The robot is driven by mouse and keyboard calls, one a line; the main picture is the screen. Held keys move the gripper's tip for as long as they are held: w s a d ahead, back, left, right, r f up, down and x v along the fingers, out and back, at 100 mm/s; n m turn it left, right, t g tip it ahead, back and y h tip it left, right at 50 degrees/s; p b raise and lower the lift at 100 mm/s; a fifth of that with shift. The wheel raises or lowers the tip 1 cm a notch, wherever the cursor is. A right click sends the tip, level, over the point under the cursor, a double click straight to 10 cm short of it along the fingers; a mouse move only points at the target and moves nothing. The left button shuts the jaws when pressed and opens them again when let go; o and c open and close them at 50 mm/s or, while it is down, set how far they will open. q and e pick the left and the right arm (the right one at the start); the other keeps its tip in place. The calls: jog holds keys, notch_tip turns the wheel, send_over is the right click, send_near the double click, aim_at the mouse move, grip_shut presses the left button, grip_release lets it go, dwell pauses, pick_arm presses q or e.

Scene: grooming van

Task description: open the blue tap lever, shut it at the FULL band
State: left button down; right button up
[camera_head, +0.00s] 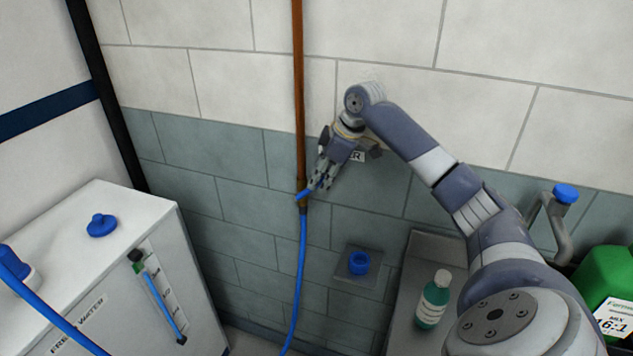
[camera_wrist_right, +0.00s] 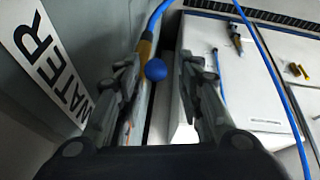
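The blue tap lever (camera_head: 302,195) sits low on the copper pipe, above the blue hose. My right gripper (camera_head: 321,182) is beside it, fingers pointing down-left. In the right wrist view the lever's round blue end (camera_wrist_right: 156,69) shows between the two spread fingers (camera_wrist_right: 165,75), with a gap on the right side; contact on the left is unclear. The sight gauge (camera_head: 163,303) on the white fresh-water tank (camera_head: 85,260) shows a blue strip reaching up near a green mark (camera_head: 138,267) at its top. The gauge's band lettering is too small to read. My left gripper is out of view.
The copper pipe (camera_head: 298,90) and blue hose (camera_head: 297,270) run down the wall beside my gripper. A WATER sign (camera_wrist_right: 45,65) is close on the left in the wrist view. A green bottle (camera_head: 433,300) and green canister (camera_head: 605,280) stand at the right.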

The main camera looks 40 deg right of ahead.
jog(key=x, duration=0.4)
jog(key=shift+w+d+f+p, duration=0.1)
jog(key=shift+d+p, duration=0.05)
jog(key=shift+p, duration=0.2)
grip_shut()
